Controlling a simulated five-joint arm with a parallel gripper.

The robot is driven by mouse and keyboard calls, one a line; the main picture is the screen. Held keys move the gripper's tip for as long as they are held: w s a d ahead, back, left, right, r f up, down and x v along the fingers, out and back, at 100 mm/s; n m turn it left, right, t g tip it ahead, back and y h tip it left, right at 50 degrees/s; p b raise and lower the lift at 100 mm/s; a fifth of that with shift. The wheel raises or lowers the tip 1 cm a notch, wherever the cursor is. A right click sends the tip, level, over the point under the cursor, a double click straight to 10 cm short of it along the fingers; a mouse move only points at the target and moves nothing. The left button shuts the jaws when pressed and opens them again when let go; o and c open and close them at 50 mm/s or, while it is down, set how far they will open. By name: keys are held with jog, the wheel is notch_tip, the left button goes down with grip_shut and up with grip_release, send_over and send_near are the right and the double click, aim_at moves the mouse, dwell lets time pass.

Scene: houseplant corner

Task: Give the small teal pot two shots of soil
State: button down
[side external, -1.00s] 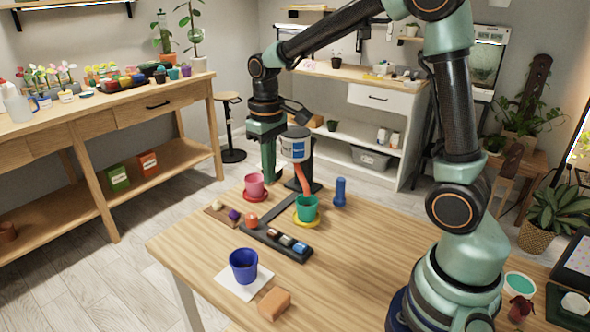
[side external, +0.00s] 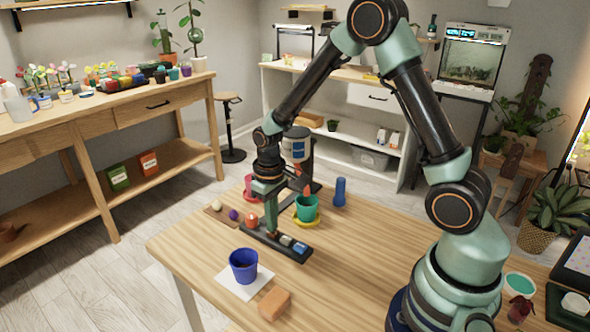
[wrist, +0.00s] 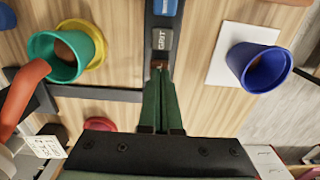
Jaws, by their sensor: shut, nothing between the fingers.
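The small teal pot (side external: 306,209) stands upright on a yellow saucer (side external: 316,222) under the red spout (wrist: 24,92) of the dispenser (side external: 296,146). In the wrist view the teal pot (wrist: 44,60) shows brown material inside. A dark key strip (side external: 306,257) lies in front of it, with a grey key marked GRIT (wrist: 161,42) and a blue key (side external: 300,248). My gripper (side external: 271,229) is shut and empty, pointing down at the strip. Its fingertips (wrist: 159,72) are at the brown key beside GRIT and mostly hide it; I cannot tell whether they touch it.
A blue pot (side external: 243,265) stands on white paper (side external: 232,284), near an orange-brown block (side external: 275,303). A pink pot (side external: 250,186) is behind the strip. A blue cylinder (side external: 340,191) stands right of the teal pot. The table's middle right is clear.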

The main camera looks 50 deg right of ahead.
jog(key=shift+f, duration=0.25)
jog(key=shift+s+f, duration=0.1)
jog(key=shift+f, duration=1)
notch_tip(320, 180, up, 15)
jog(key=shift+w+f, duration=0.15)
jog(key=shift+w, duration=0.2)
dwell(0.3)
